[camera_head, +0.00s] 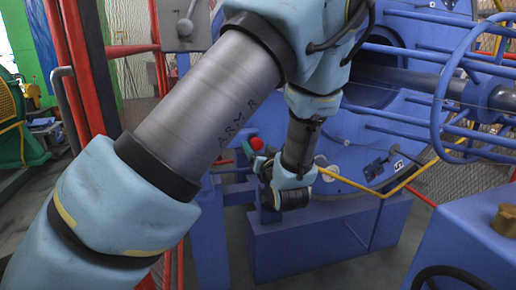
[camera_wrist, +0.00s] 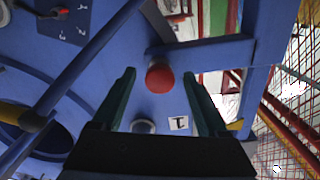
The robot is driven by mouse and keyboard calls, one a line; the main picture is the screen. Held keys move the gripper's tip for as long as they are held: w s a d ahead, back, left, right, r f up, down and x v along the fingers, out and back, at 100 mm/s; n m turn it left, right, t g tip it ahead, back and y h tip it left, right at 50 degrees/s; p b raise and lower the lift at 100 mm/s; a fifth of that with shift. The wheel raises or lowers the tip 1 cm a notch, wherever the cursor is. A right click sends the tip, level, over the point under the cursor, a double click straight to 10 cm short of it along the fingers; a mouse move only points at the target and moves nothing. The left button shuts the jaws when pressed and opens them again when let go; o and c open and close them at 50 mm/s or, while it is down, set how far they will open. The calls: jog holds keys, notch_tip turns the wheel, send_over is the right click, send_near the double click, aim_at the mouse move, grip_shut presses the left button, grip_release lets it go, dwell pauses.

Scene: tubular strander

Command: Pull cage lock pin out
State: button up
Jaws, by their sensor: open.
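The lock pin shows as a round red knob (camera_wrist: 159,77) in the wrist view, by a blue bracket (camera_wrist: 205,52). In the head view a red knob (camera_head: 256,143) shows just left of my wrist. My gripper (camera_wrist: 159,74) is open, with one dark finger to the left of the knob and one to the right. The knob appears between the fingertips, with clear gaps on both sides. I cannot tell how far beyond the tips it lies. The pin's shaft is hidden behind the knob. My arm hides part of the bracket area in the head view.
The large blue cage disc (camera_head: 385,140) with blue tubes stands behind my wrist. A yellow bar (camera_head: 405,180) runs beside it. A blue tube (camera_wrist: 85,75) crosses the left of the wrist view. Red mesh fencing (camera_wrist: 285,130) stands at the right there.

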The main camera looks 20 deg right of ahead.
jog(key=shift+w, duration=0.3)
grip_shut()
dwell(0.5)
dwell(0.8)
